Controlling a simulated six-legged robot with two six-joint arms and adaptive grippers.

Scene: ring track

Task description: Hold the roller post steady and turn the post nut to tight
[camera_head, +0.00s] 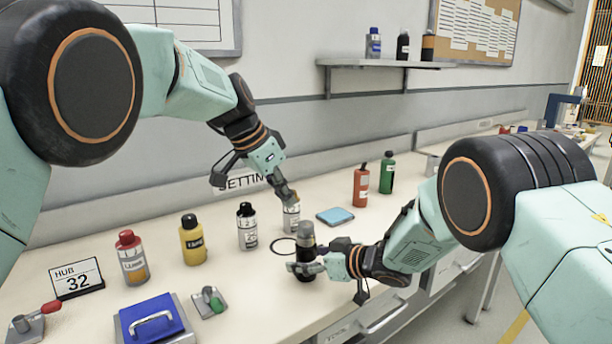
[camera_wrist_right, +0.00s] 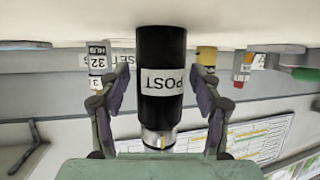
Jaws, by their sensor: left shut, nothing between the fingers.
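The roller post (camera_head: 306,252) is a black cylinder standing upright on the bench. The right wrist view shows it upside down, with a white POST label (camera_wrist_right: 161,82). The post nut (camera_head: 305,232) is the grey cap at its top; it also shows in the right wrist view (camera_wrist_right: 158,139). My right gripper (camera_head: 306,268) has its fingers on either side of the post (camera_wrist_right: 161,55). The wrist view shows a narrow gap on each side. My left gripper (camera_head: 291,197) is shut and empty, above and slightly left of the nut, apart from it.
A white bottle (camera_head: 291,219) stands behind the post, partly behind my left fingertips. Black (camera_head: 247,230), yellow (camera_head: 193,243), and red-capped (camera_head: 131,262) bottles stand left; red (camera_head: 361,188) and green (camera_head: 387,175) ones stand right.

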